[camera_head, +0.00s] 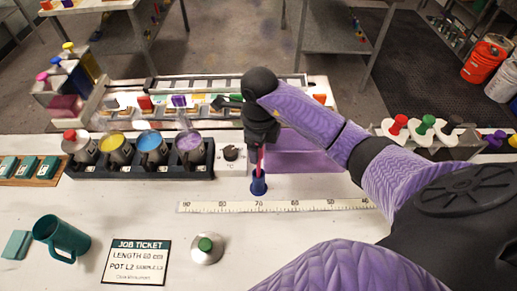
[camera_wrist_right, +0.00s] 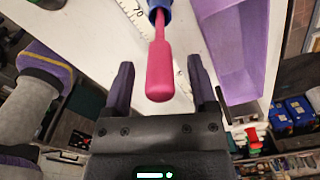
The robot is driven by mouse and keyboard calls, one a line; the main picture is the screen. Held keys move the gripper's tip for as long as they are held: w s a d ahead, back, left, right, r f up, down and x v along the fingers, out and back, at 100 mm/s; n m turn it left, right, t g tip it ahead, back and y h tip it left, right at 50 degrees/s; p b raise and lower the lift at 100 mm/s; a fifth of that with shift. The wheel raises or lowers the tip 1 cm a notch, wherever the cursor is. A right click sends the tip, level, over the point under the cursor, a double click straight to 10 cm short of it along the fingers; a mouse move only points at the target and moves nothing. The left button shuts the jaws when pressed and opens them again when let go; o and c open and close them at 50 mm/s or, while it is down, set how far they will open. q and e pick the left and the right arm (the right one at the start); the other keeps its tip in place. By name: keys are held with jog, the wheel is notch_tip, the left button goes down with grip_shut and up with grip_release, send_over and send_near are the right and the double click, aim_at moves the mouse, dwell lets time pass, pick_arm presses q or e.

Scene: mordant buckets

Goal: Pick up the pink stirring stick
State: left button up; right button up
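The pink stirring stick (camera_head: 260,163) stands upright in a small blue holder (camera_head: 259,186) on the white table, behind the ruler strip. In the right wrist view, the stick's thick pink handle (camera_wrist_right: 160,72) points toward the camera, with the blue holder (camera_wrist_right: 156,10) at its far end. My right gripper (camera_head: 259,148) is over the stick, pointing down. In the wrist view its two fingers (camera_wrist_right: 159,66) are apart, one on each side of the handle, with gaps showing. The gripper partly hides the stick's top in the head view. My left gripper is out of view.
A translucent purple bin (camera_head: 302,153) stands just right of the stick. A black rack (camera_head: 140,165) of several dye pots is to the left. A ruler strip (camera_head: 300,205), a teal mug (camera_head: 62,238), a job ticket (camera_head: 137,261) and a green-knobbed lid (camera_head: 207,248) lie in front.

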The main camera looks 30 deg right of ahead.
grip_shut()
notch_tip(320, 180, up, 10)
jog(key=shift+r+p, duration=0.1)
jog(key=shift+p, duration=0.25)
